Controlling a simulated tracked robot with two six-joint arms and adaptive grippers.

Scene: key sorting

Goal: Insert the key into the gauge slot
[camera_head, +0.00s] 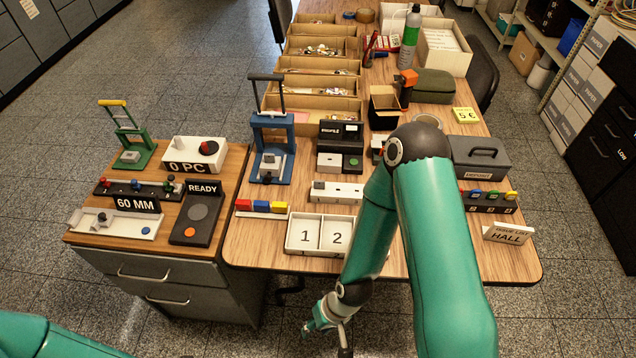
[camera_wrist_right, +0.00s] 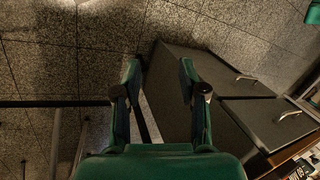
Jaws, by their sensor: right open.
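I cannot pick out a single key for certain in either view; the small items in the cardboard bins (camera_head: 318,88) are too small to tell. A white fixture (camera_head: 95,222) with a "60 MM" sign (camera_head: 136,203) and a blue button lies on the left cabinet top; a slot in it cannot be made out. My right gripper (camera_head: 322,322) hangs in front of the long table's front edge, apart from everything. In the right wrist view the gripper (camera_wrist_right: 160,90) shows spread, empty fingers above the floor and beside the grey drawers (camera_wrist_right: 215,95). My left gripper is out of view.
A blue press (camera_head: 271,150), a white tray marked 1 and 2 (camera_head: 305,252), coloured blocks (camera_head: 262,206) and a grey deposit box (camera_head: 480,165) stand on the long table. A green press (camera_head: 128,140) and a READY box (camera_head: 196,222) stand on the cabinet.

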